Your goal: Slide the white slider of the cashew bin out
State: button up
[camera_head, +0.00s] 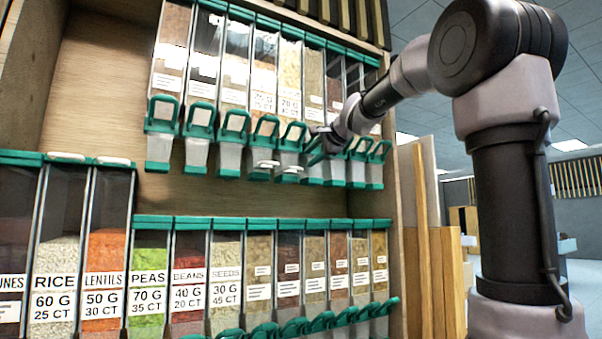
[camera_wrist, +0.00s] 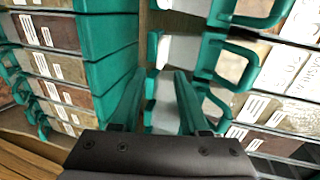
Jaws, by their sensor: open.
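In the head view, two small white sliders, one (camera_head: 265,164) and another (camera_head: 291,170), stick out low at the front of upper-row bins. My gripper (camera_head: 318,150) is just right of them, in front of the upper row's spouts. In the wrist view my gripper (camera_wrist: 158,100) is open, its two teal fingers apart. A pale spout (camera_wrist: 164,117) with a teal edge shows between and beyond the fingers. I cannot tell whether the fingers touch it.
Teal handles (camera_head: 235,124) project along the upper bins and crowd my gripper. A lower row of bins, including a seeds bin (camera_head: 227,275), stands below. The wooden back panel (camera_head: 260,198) shows between the rows. A wooden side post (camera_head: 447,285) stands at right.

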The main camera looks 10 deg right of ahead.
aim_at(297, 168)
jog(key=x, duration=1)
jog(key=shift+w+a, duration=0.1)
jog(key=shift+w, duration=0.2)
grip_shut()
jog(key=shift+f, duration=0.1)
dwell(0.9)
